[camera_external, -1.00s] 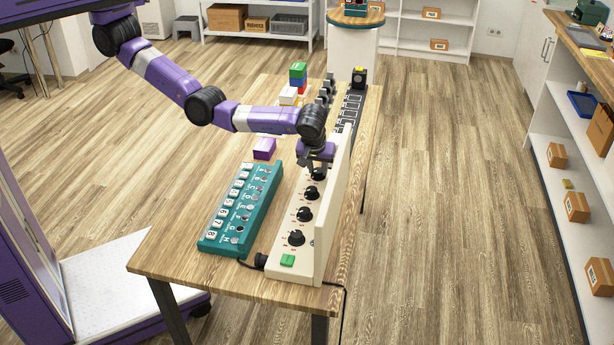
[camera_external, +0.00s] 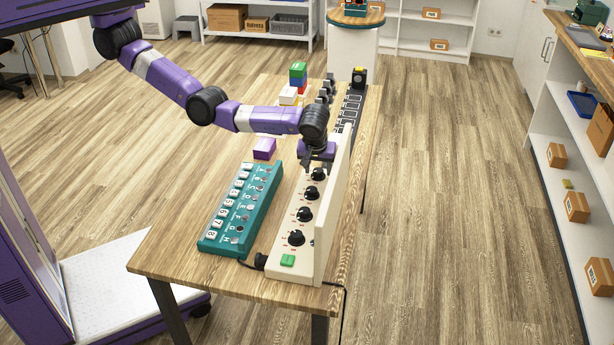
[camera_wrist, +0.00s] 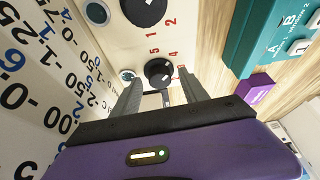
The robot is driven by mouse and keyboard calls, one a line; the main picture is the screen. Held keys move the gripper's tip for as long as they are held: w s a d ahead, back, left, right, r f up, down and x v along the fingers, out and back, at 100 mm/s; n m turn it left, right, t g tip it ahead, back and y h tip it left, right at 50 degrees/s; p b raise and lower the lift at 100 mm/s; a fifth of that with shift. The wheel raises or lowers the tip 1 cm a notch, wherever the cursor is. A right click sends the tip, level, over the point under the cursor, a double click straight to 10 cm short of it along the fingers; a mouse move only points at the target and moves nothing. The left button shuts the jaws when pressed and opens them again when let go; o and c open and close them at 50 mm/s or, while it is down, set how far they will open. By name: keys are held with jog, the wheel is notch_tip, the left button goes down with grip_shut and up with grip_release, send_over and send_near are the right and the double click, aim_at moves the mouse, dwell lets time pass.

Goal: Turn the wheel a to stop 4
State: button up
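A cream control box (camera_external: 283,262) on the table carries a row of black round knobs with red numbers around them. No letter marking wheel a is readable. My gripper (camera_external: 315,170) is over the farthest knob (camera_external: 318,175). In the wrist view this knob (camera_wrist: 158,72) lies between and just beyond my fingertips (camera_wrist: 159,80), with a gap on both sides. The fingers are apart and hold nothing. Red digits 5 and 4 show beside this knob; its pointer setting is too small to tell. A larger-looking neighbouring knob (camera_wrist: 146,8) has 1 and 2 beside it.
The box's upright back panel (camera_external: 328,215) rises close along the right of the knobs. A teal keypad box (camera_external: 218,245) lies to the left. A purple block (camera_external: 264,148) and stacked coloured blocks (camera_external: 298,74) stand farther back. The table's front left is clear.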

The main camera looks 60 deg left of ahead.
jog(key=v, duration=0.8)
jog(key=shift+f, duration=0.1)
dwell(0.5)
